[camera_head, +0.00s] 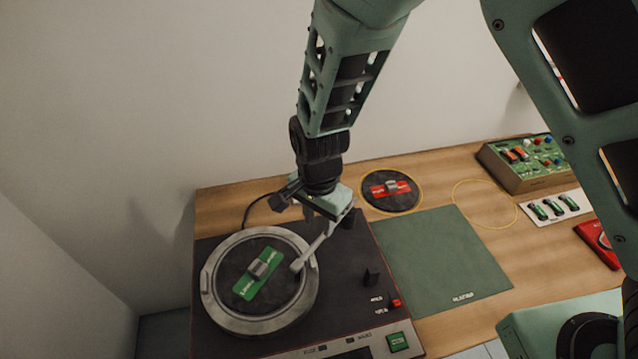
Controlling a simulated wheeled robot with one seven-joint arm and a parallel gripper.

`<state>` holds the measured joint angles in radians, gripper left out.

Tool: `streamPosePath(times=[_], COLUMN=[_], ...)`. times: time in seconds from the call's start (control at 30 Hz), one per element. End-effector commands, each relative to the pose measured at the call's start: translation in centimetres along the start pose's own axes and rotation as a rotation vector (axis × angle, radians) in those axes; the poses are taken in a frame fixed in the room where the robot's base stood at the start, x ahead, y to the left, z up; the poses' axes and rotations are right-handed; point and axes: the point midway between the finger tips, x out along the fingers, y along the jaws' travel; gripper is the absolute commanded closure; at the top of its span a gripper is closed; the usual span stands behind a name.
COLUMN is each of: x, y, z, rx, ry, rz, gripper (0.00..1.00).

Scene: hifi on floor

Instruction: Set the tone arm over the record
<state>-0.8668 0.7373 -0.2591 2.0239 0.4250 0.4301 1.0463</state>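The turntable (218,325) is a dark box at the left of the wooden top. A black record (238,272) with a green label lies on its silver-rimmed platter (212,305). The pale tone arm (318,243) slants down and left from the deck's back right. Its head end appears over the right part of the record; I cannot tell whether it touches. My gripper (312,210) points down at the tone arm's rear end, near the back right of the deck. It hides the pivot area, and its fingertips are too small and overlapped to read.
A second black record with a red label (390,198) lies behind the green mat (440,255). A green control box (530,165), a white strip with several green pieces (555,207) and a red item (598,242) are at the right. Small knobs stand on the deck's right side.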

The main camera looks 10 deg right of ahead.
Motion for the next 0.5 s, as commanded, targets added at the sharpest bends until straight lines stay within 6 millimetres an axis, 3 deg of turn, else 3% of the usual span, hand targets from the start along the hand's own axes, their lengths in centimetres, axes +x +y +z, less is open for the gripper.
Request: streamPosePath(times=[0.3,0.5], x=[-7.6,-11.0], y=[-0.1,0.0], z=[0.0,0.0], rx=[-0.002,-0.001], ry=[0.000,0.000], rz=[-0.006,-0.003], gripper=[0.66,0.66])
